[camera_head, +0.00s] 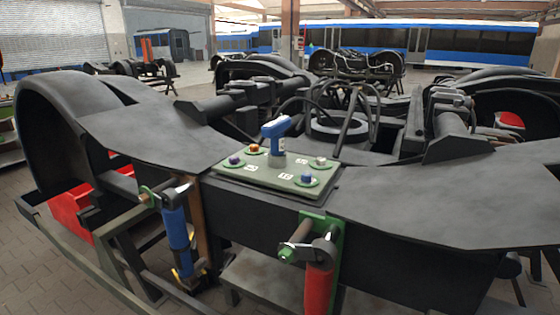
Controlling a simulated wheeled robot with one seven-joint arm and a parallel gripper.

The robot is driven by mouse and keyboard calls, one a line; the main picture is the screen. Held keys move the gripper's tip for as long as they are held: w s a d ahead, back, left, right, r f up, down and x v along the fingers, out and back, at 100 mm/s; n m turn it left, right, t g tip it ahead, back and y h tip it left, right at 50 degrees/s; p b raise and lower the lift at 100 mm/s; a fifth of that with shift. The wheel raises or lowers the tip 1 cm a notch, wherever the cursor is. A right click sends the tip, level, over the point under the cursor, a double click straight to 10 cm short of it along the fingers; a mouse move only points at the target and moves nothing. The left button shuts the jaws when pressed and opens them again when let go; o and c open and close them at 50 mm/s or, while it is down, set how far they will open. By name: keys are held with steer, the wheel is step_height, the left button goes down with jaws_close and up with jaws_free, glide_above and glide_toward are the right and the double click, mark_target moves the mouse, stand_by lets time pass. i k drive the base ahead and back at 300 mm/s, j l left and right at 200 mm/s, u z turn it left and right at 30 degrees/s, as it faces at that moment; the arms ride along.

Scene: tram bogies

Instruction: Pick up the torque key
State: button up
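A blue and grey tool, apparently the torque key (276,129), stands upright on a grey-green plate (268,178). Its blue T-shaped head is at the top and its lower end meets the plate near the middle. The plate lies on the near beam of a dark bogie frame (390,207). Coloured bolts in green rings sit around the tool: purple, orange, white and blue. Small white number labels lie between them. My gripper is not in view.
A blue damper (178,240) and a red damper (319,285) hang at the beam's front. Large wheels (62,130) rise at the left. Hoses and frame parts crowd behind the plate. A red box (70,212) sits low left. Blue-white trams (400,38) stand behind.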

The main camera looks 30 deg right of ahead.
mark_target(274, 131)
steer(key=i+j, duration=0.85)
steer(key=j+z, duration=0.05)
